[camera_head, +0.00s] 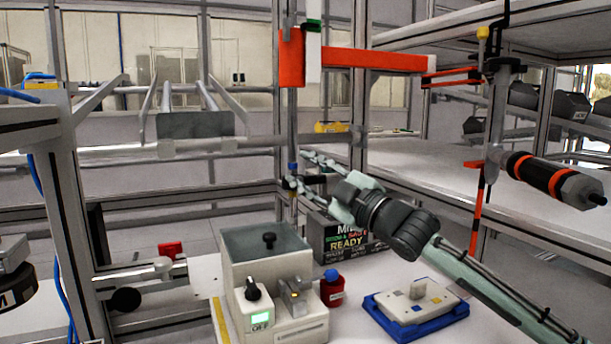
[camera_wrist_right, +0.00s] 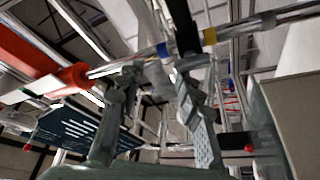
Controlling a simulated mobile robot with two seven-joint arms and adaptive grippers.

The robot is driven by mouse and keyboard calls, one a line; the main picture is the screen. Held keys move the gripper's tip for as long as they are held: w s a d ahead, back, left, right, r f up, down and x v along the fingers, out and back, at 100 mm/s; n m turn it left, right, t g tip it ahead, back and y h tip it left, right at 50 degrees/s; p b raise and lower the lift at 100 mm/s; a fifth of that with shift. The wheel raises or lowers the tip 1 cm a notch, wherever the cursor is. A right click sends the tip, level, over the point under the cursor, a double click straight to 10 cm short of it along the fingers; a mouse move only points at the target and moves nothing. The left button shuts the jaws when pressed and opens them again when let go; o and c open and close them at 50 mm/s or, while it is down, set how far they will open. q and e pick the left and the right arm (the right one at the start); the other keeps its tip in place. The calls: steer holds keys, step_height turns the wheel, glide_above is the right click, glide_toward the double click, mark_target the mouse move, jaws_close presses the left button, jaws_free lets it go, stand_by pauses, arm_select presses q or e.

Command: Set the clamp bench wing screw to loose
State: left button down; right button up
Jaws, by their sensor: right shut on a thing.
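My right gripper (camera_head: 301,178) reaches in from the lower right to an upright post (camera_head: 292,140), just below its blue band. In the right wrist view my right gripper (camera_wrist_right: 166,70) has its two fingers around a small grey part (camera_wrist_right: 158,78) beside the post, which I take for the wing screw. The fingers hide most of it, so its angle cannot be read. The post shows there as a slanting metal bar (camera_wrist_right: 250,27) with blue and yellow bands and a red-orange sleeve at the left. My left gripper is not in view.
An orange bar (camera_head: 370,60) hangs above. A black-orange cylinder (camera_head: 535,172) hangs at the right.

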steer(key=s+d+f+b, duration=0.2)
steer(key=s+d+f, duration=0.1)
steer(key=s, duration=0.4)
steer(key=shift+s+d+f, duration=0.15)
steer(key=shift+s+f, duration=0.15)
stand_by(0.5)
stand_by(0.5)
